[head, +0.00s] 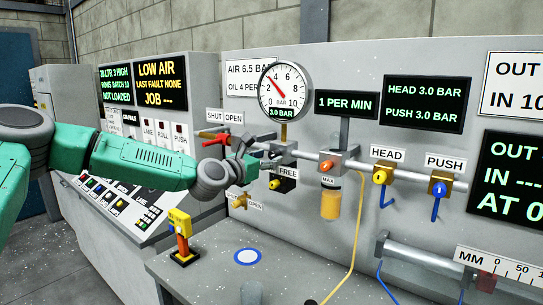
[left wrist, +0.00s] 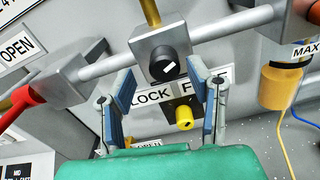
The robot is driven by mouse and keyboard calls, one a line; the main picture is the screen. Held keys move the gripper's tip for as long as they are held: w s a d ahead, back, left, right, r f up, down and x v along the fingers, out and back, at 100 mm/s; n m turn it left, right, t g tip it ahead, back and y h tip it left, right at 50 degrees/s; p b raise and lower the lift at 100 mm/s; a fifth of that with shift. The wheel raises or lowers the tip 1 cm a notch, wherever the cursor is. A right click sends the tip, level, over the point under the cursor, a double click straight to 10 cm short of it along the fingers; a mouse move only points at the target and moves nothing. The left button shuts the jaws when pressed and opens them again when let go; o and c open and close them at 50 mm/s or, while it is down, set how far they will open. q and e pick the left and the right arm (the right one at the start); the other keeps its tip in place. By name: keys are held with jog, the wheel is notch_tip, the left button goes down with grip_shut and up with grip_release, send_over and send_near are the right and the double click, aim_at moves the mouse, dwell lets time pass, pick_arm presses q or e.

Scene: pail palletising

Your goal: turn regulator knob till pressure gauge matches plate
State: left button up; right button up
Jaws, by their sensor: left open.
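The round pressure gauge (head: 284,92) stands on a brass stem above the air pipe. Its red needle points up-left, between 2 and 4. A small plate (head: 281,113) on its face reads 3.0 BAR. The black regulator knob (left wrist: 163,68), with a white mark, sits on a grey block (left wrist: 150,44) below the stem. My left gripper (left wrist: 161,74) is open, and its blue-padded fingers appear on either side of the knob, without visible contact. In the head view my left gripper (head: 247,164) is partly hidden by its wrist. My right gripper is out of view.
A yellow lock knob (left wrist: 184,119) at a LOCK/FREE label sits just below. A red shut/open lever (head: 213,138) is left on the pipe, an amber filter bowl (head: 330,203) right. A HEAD/PUSH plate (head: 423,103) reads 3.0 BAR twice. A yellow hose (head: 352,240) hangs at right.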

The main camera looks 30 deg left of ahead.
pick_arm(q)
jog(key=shift+w+d+r, duration=0.1)
jog(key=shift+w+d, duration=0.2)
jog(key=shift+w, duration=0.4)
jog(key=shift+w+d, duration=0.1)
jog(key=shift+d, duration=0.1)
jog(key=shift+a, duration=0.2)
grip_shut()
